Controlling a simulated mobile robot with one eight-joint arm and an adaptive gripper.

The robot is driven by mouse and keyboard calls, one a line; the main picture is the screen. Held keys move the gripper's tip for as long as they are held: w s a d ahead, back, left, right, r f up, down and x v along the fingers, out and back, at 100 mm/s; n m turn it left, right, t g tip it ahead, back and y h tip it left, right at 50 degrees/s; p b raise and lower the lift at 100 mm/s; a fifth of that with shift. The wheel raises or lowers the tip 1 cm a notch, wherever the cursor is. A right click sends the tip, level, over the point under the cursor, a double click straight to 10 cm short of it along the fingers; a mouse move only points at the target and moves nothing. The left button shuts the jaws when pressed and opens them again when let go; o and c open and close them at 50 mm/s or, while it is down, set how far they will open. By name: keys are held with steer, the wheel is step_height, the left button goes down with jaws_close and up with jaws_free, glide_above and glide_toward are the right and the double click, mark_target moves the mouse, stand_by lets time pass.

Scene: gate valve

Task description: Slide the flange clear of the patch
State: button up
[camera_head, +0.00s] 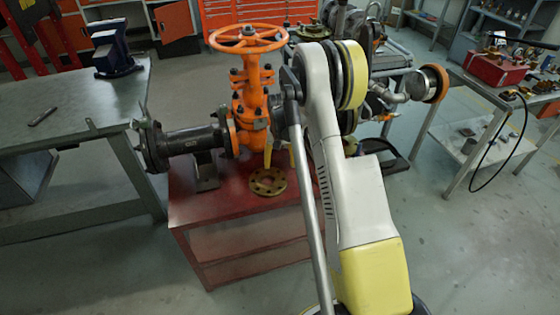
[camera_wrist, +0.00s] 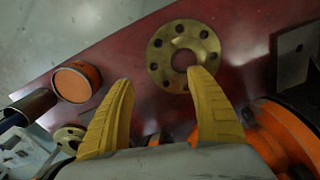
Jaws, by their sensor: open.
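The flange (camera_head: 258,186) is a flat brass-coloured ring with bolt holes. It lies flat on the red cart top, in front of the orange gate valve (camera_head: 248,100). In the wrist view the flange (camera_wrist: 160,58) is at upper middle, and one fingertip overlaps its lower edge in the picture. My gripper (camera_wrist: 162,79) has two yellow fingers spread apart with nothing between them. In the head view my gripper (camera_head: 281,154) shows just behind the flange, partly hidden by my arm. I cannot tell whether it touches the flange. No distinct patch can be made out.
The red cart (camera_head: 250,232) has free room in front of the flange. A grey bracket (camera_head: 206,171) stands left of it. In the wrist view an orange-rimmed round part (camera_wrist: 75,82) sits to the left. Workbenches stand left (camera_head: 85,90) and right (camera_head: 490,92).

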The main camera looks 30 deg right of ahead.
mark_target(280, 179)
step_height(280, 179, down, 9)
steer(key=b, duration=0.3)
jaws_close()
